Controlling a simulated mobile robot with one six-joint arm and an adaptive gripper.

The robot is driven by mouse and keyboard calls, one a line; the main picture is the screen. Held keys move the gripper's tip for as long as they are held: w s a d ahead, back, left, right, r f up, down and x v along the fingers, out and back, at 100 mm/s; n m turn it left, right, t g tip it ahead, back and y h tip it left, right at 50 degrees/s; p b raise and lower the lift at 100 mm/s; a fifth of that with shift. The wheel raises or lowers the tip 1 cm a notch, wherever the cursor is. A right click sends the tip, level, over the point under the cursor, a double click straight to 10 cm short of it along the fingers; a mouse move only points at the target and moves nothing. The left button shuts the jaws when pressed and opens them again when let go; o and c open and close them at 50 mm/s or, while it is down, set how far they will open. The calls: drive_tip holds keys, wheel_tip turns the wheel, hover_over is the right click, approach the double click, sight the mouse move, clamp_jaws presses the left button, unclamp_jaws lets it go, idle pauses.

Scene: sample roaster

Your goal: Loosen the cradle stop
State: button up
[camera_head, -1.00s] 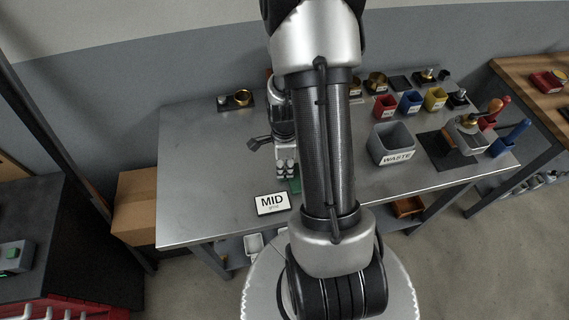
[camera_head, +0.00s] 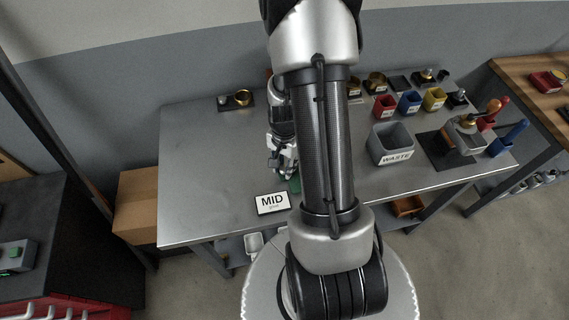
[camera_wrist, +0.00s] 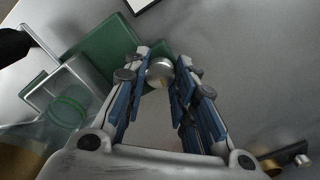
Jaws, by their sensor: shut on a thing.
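In the wrist view a small round silver knob (camera_wrist: 159,72), which looks like the cradle stop, sits between the fingertips of my gripper (camera_wrist: 163,62). The fingers are closed in on it from both sides. The knob is beside a green base plate (camera_wrist: 103,52) carrying a pale cradle-like frame (camera_wrist: 62,88). In the head view my gripper (camera_head: 284,172) is low over the table's middle, behind the MID sign. My arm hides most of the cradle there; only a bit of the green plate (camera_head: 295,185) shows.
A grey WASTE bin (camera_head: 391,144) and red, blue and yellow cups (camera_head: 410,102) are to the right. The table's left part (camera_head: 205,170) is clear.

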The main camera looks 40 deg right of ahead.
drive_tip(key=n, duration=1.2)
drive_tip(key=shift+n+p, duration=0.3)
drive_tip(key=shift+n, duration=0.1)
idle(0.3)
drive_tip(key=o, duration=1.1)
drive_tip(key=shift+r, duration=0.1)
wheel_tip(320, 180, up, 12)
drive_tip(key=shift+f, duration=0.1)
